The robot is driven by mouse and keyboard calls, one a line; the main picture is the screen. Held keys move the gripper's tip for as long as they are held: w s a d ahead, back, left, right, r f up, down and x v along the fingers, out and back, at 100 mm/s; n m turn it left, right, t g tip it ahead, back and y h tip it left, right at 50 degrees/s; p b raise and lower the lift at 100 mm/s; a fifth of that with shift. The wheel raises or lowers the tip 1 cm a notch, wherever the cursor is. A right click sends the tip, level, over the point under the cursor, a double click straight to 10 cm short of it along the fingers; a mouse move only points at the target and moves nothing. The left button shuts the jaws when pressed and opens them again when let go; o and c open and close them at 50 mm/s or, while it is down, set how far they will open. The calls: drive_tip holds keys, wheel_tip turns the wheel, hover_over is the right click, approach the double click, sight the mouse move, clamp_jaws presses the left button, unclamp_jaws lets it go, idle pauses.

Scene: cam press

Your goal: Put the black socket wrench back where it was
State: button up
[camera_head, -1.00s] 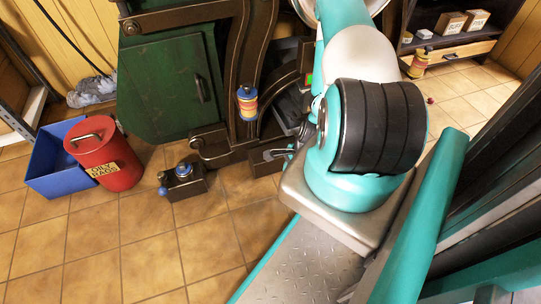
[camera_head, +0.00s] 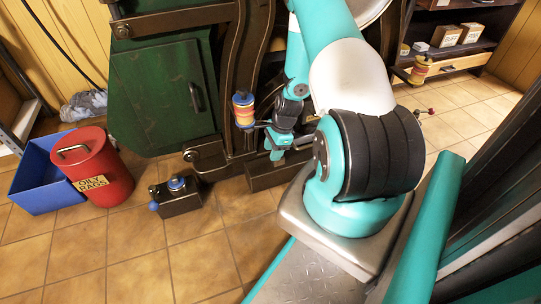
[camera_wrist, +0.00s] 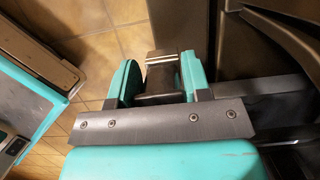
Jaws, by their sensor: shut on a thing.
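My gripper (camera_wrist: 160,82) is shut on a dark, blocky piece with a paler metal end, which I take for the black socket wrench (camera_wrist: 163,78). The piece sits between the two teal fingers in the wrist view; the rest of it is hidden. In the head view my gripper (camera_head: 277,143) is low in front of the brown press frame, right of the blue-and-yellow spool. The wrench cannot be made out clearly there. I cannot tell which place it came from.
The press frame (camera_head: 222,85) stands close to my gripper, with a green cabinet door (camera_head: 158,95) at its left. A blue-knobbed block (camera_head: 178,195), red rag can (camera_head: 100,170) and blue bin (camera_head: 38,180) stand left on the tiles. Open floor lies in front.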

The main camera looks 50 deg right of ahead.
drive_tip(key=shift+w+d, duration=0.3)
drive_tip(key=shift+w, duration=0.15)
drive_tip(key=f+b, duration=0.1)
drive_tip(key=w+f+b, duration=0.1)
drive_tip(key=f+b, duration=0.1)
drive_tip(key=shift+w+d+f, duration=0.15)
drive_tip(key=shift+d, duration=0.25)
drive_tip(key=o, duration=1.1)
drive_tip(key=shift+c, duration=0.2)
drive_tip(key=shift+f+b, duration=0.15)
drive_tip(key=shift+b, duration=0.2)
drive_tip(key=p+v, duration=0.4)
drive_tip(key=v, duration=0.3)
drive_tip(key=shift+r+p, duration=0.3)
drive_tip(key=shift+r, duration=0.05)
